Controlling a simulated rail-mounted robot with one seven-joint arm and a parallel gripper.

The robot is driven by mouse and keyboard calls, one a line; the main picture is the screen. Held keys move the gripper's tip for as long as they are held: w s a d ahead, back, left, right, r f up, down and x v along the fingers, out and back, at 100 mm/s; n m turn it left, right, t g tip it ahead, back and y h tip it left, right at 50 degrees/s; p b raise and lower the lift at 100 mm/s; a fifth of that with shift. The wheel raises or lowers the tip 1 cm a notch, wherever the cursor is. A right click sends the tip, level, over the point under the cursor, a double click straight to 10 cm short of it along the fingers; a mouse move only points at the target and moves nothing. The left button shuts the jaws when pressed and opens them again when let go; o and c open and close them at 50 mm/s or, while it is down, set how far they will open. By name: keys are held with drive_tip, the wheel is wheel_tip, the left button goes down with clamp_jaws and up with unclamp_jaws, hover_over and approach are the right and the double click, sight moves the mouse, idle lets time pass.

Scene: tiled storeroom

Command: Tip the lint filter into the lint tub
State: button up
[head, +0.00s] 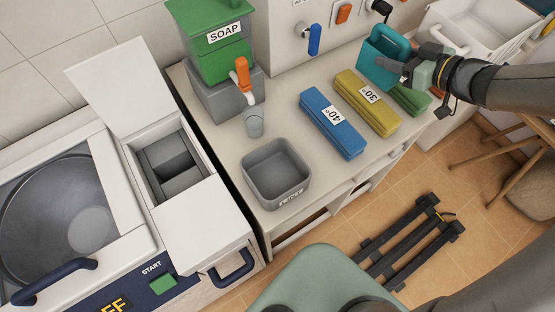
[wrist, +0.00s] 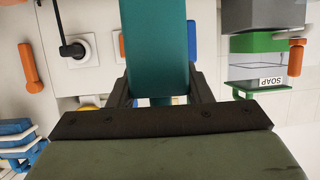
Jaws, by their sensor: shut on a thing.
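My gripper (head: 408,68) is at the upper right of the head view, shut on a teal piece (head: 380,52) with a loop handle, which I take for the lint filter. The piece is held above the right end of the counter, near the back wall. In the wrist view the teal piece (wrist: 155,45) stands between my two fingers (wrist: 157,96). Its inside is not clear to see. An open grey tub (head: 275,174) with a small label, hard to read, stands at the counter's front left. It looks empty and is well apart from my gripper.
A blue 40° bundle (head: 333,123), a yellow 30° bundle (head: 367,102) and a green one (head: 410,98) lie between tub and gripper. A green soap dispenser (head: 222,55) with an orange tap stands behind the tub. A washing machine (head: 75,215) is at left; a white basket (head: 480,25) is at right.

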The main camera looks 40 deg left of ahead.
drive_tip(key=s+f+n+g+h+b, duration=0.1)
drive_tip(key=s+n+g, duration=0.3)
drive_tip(key=s, duration=1.3)
drive_tip(key=s+n+g+h+b, duration=0.1)
drive_tip(key=s+n+g, duration=0.3)
drive_tip(key=s, duration=1.3)
drive_tip(key=shift+s+a+f+g+b, duration=0.3)
drive_tip(key=shift+f+g+b, duration=0.1)
drive_tip(key=shift+g+b, duration=0.1)
